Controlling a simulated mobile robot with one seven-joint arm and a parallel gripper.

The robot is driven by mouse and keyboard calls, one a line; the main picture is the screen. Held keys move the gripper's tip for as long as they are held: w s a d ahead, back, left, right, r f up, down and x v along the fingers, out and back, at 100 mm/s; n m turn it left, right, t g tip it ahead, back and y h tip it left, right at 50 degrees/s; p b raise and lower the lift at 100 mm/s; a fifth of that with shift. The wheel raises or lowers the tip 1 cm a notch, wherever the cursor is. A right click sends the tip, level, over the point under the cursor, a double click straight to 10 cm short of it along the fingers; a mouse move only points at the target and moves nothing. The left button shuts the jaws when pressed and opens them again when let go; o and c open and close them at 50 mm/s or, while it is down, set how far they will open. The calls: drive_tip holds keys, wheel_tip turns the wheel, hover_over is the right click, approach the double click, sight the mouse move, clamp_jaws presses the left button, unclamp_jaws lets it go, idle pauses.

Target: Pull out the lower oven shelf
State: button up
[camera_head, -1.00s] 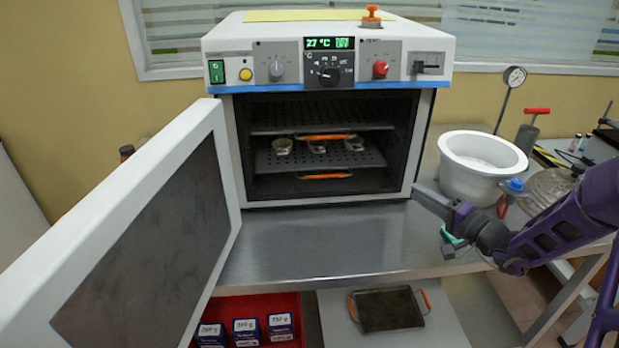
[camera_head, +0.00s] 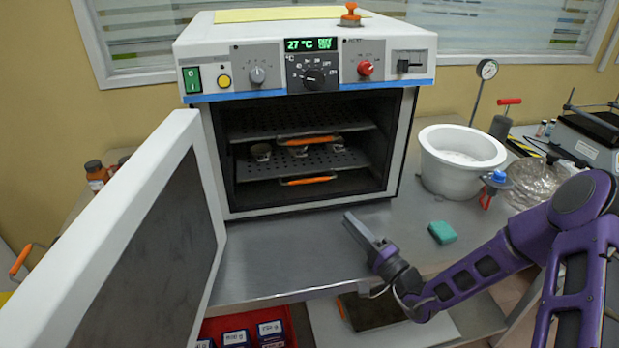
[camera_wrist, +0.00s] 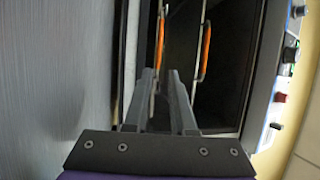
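The oven (camera_head: 305,60) stands with its door (camera_head: 150,230) swung open to the left. Inside are two perforated shelves, each with an orange front handle. The lower shelf (camera_head: 350,160) bears several small cups, and its handle (camera_head: 308,181) is near the oven floor. The upper shelf's handle (camera_head: 308,140) is above it. My gripper (camera_head: 362,228) is in front of the oven's lower right, over the counter, apart from both handles. In the wrist view, its fingers (camera_wrist: 161,73) are parted with nothing between; the lower handle (camera_wrist: 160,42) lies ahead, the upper handle (camera_wrist: 204,52) to its right.
A white bowl (camera_head: 460,165) and a glass vessel (camera_head: 538,183) stand right of the oven. A teal block (camera_head: 442,232) lies on the counter near my arm. The steel counter (camera_head: 285,265) before the oven is clear. A red bin (camera_head: 293,320) with boxes is below.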

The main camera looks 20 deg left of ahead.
sight(310, 181)
drive_tip(key=x, duration=1.7)
drive_tip(key=shift+a+f, duration=0.1)
drive_tip(key=shift+a, duration=0.15)
drive_tip(key=shift+c, duration=0.3)
clamp_jaws()
idle(0.4)
